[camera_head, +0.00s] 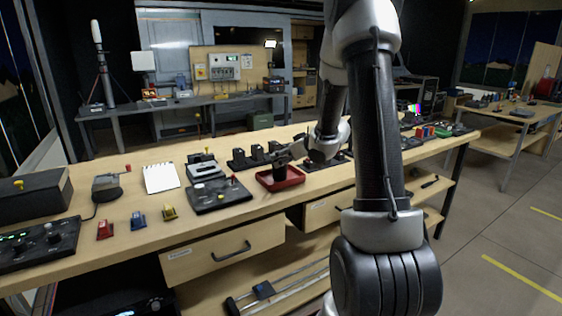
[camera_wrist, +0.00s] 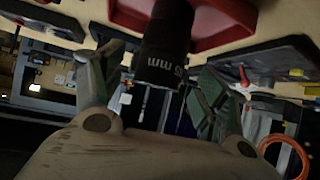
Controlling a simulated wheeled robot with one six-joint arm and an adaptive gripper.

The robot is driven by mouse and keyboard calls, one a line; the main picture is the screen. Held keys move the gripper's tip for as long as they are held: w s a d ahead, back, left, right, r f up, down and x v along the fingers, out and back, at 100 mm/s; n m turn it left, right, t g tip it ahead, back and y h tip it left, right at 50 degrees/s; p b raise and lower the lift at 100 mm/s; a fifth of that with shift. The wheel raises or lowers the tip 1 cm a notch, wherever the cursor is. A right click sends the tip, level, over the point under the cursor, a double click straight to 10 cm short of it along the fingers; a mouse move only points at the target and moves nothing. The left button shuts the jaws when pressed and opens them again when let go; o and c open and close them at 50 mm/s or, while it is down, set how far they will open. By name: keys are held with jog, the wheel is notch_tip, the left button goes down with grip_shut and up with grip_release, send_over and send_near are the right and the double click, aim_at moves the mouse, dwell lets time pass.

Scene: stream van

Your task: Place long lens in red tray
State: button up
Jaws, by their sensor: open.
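The red tray (camera_head: 293,184) sits on the wooden bench, right of centre of its left half. A dark lens (camera_head: 279,172) stands in it, seen small in the head view. In the wrist view the black lens (camera_wrist: 163,45) with white "mm" markings projects from the red tray (camera_wrist: 212,22). My gripper (camera_wrist: 158,75) is open, with one finger on each side of the lens's near end and gaps visible beside it. The lens's far end is hidden.
A black control panel (camera_head: 220,195) lies left of the tray. Black holders (camera_head: 258,155) stand behind it. A notepad (camera_head: 161,177) and small red, blue and yellow blocks lie further left. A drawer (camera_head: 225,254) is below the bench top.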

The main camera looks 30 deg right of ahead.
jog(key=s+d+r+m+g+h, duration=0.2)
jog(key=s+r+h, duration=0.4)
jog(key=s+r, duration=0.95)
jog(key=s+a+g+y, duration=0.1)
jog(key=s+a, duration=0.3)
jog(key=s, duration=0.3)
jog(key=s+a+f+g+y, duration=0.1)
jog(key=s+a+g, duration=0.1)
jog(key=s+a, duration=0.2)
jog(key=s+a+f+g+y, duration=0.1)
jog(key=s+a, duration=0.3)
jog(key=s, duration=0.7)
jog(key=shift+a+m+g, duration=0.3)
jog(key=shift+a+g, duration=0.1)
jog(key=shift+f, duration=0.1)
